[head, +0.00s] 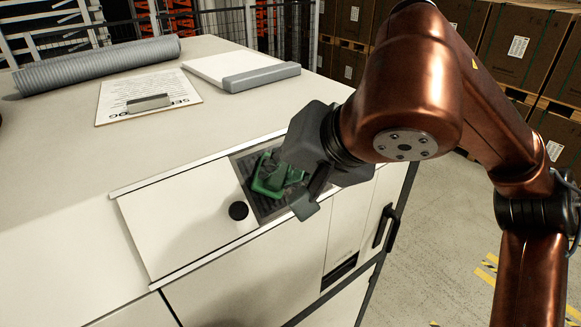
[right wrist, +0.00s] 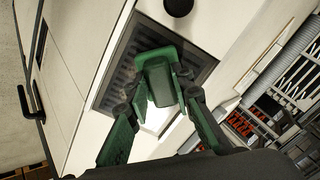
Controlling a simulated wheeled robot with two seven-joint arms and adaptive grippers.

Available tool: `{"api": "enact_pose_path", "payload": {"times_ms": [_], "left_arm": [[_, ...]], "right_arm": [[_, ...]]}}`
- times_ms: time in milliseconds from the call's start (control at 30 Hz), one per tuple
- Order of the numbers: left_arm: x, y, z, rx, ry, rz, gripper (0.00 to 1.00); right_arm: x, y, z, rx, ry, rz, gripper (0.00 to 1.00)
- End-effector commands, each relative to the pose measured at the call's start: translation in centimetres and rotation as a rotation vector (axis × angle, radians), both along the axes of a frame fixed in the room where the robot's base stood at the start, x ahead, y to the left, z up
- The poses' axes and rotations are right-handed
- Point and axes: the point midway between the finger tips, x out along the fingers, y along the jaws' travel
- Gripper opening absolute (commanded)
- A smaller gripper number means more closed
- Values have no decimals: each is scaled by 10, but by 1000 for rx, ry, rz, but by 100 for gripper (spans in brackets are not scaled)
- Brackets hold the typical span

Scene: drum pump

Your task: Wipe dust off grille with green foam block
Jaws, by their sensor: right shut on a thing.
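The dark slatted grille (head: 250,165) is set in the white cabinet top and also shows in the right wrist view (right wrist: 120,75). My right gripper (head: 284,190) is over the grille, coming from the right. It is shut on the green foam block (head: 268,180). In the right wrist view the block (right wrist: 157,78) sits between the green-sided fingers, over the grille. The gripper and block hide part of the grille. I cannot tell how much dust lies on it, or whether the block touches the slats. My left gripper is out of view.
A black round knob (head: 238,211) is on the white panel left of the grille. A grey roll (head: 98,66), a clipboard with paper (head: 148,101) and a white pad with a grey bar (head: 262,77) lie farther back. A black handle (head: 386,227) is on the front.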

Motion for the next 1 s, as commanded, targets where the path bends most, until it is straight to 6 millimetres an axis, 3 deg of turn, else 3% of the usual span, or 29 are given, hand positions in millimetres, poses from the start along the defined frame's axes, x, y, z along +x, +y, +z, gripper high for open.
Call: {"api": "enact_pose_path", "payload": {"times_ms": [200,500,1000], "left_arm": [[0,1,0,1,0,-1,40],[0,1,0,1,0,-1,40],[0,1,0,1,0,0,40]], "right_arm": [[-9,13,1,0,0,2,2],[-10,13,1,0,0,4,2],[-34,-4,31,2,-2,2,2]]}}
